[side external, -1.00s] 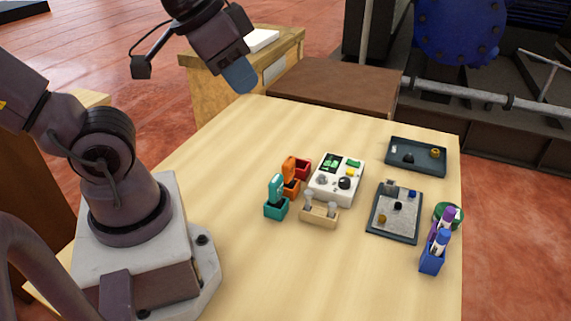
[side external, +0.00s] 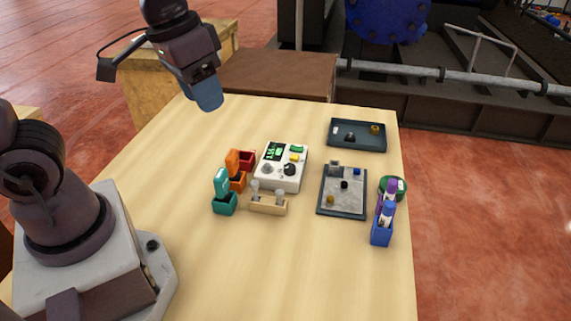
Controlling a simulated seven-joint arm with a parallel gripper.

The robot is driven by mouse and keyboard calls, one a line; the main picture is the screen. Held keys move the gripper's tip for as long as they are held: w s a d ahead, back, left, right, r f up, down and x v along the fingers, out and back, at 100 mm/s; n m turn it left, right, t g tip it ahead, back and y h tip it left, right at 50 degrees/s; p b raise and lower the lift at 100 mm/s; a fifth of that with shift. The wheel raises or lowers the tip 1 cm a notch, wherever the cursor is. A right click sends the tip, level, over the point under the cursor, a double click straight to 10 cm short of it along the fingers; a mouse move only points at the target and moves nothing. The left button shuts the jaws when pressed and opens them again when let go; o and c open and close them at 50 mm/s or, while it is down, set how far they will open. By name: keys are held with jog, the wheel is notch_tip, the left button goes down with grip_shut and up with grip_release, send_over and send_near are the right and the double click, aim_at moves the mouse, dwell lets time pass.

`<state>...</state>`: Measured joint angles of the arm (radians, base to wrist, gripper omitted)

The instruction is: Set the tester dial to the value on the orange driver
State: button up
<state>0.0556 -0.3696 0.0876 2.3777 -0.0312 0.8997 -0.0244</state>
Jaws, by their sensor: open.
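The tester (side external: 272,181) is a white box on the table with a lit green screen (side external: 274,151). A black dial (side external: 290,170) and a greyish knob (side external: 267,169) sit on its face; the dial setting is too small to read. The orange driver (side external: 233,160) stands to the left of the tester, upright in an orange holder (side external: 238,182). I cannot read any value on it. My gripper (side external: 208,100), with blue fingertips, hangs above the table's far left part, apart from the tester and driver. It is open and empty.
A teal holder (side external: 225,205) and a red holder (side external: 247,160) flank the orange one. A wooden stand (side external: 268,208) is before the tester. Grey trays (side external: 343,213) (side external: 359,149) and a blue pen cup (side external: 381,234) are to the right. The table's front is clear.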

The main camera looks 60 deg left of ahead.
jog(key=w+a+f+n+g, duration=0.2)
jog(key=w+f+n, duration=0.25)
jog(key=w, duration=0.35)
jog(key=n, duration=1.3)
send_near(290, 166)
jog(key=shift+g+y, duration=0.3)
jog(key=shift+g, duration=0.1)
jog(key=f, duration=0.9)
jog(key=shift+w+d+f, duration=0.1)
jog(key=shift+w+d, duration=0.2)
jog(key=shift+w, duration=0.05)
jog(key=c, duration=0.6)
